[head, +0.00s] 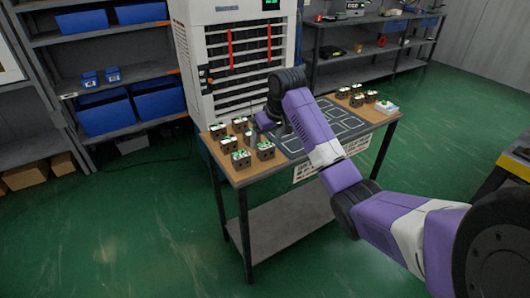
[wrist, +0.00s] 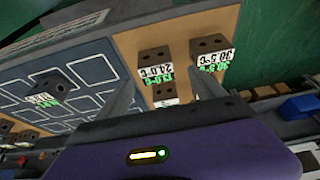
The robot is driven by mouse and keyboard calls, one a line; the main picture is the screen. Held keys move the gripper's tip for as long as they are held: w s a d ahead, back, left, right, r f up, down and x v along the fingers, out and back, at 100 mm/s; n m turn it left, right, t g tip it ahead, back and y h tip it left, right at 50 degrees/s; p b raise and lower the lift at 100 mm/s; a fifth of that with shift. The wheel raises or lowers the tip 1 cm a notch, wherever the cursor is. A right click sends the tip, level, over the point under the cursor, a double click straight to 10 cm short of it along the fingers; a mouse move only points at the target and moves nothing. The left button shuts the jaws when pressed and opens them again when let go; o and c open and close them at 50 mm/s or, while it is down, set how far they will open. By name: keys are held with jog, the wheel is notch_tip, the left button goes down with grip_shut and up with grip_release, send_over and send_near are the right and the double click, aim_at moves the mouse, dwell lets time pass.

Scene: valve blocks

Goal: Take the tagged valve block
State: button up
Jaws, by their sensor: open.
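Dark valve blocks with white and green tags stand on a wooden-topped table (head: 250,174). In the head view, several are grouped at the left end, including a front block (head: 265,151), and several more (head: 356,101) at the right. In the wrist view, one block (wrist: 155,56) shows a tag reading about 24.0°C, and another (wrist: 209,44) reads 30.5°C. A partly hidden block (wrist: 164,90) lies lower, between the fingers. I cannot tell which block the task means. My gripper (wrist: 164,80) is open and empty, above the left group.
A dark mat (head: 335,132) with white outlined squares covers the table's middle; one block (wrist: 50,79) stands on it in the wrist view. A white pad (head: 386,107) lies at the right end. A white cabinet (head: 200,60) stands behind. Green floor (head: 120,225) is clear in front.

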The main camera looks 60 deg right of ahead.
aim_at(266, 145)
jog(key=x, duration=0.5)
jog(key=shift+s+d+f, duration=0.15)
jog(key=shift+d, duration=0.05)
grip_shut()
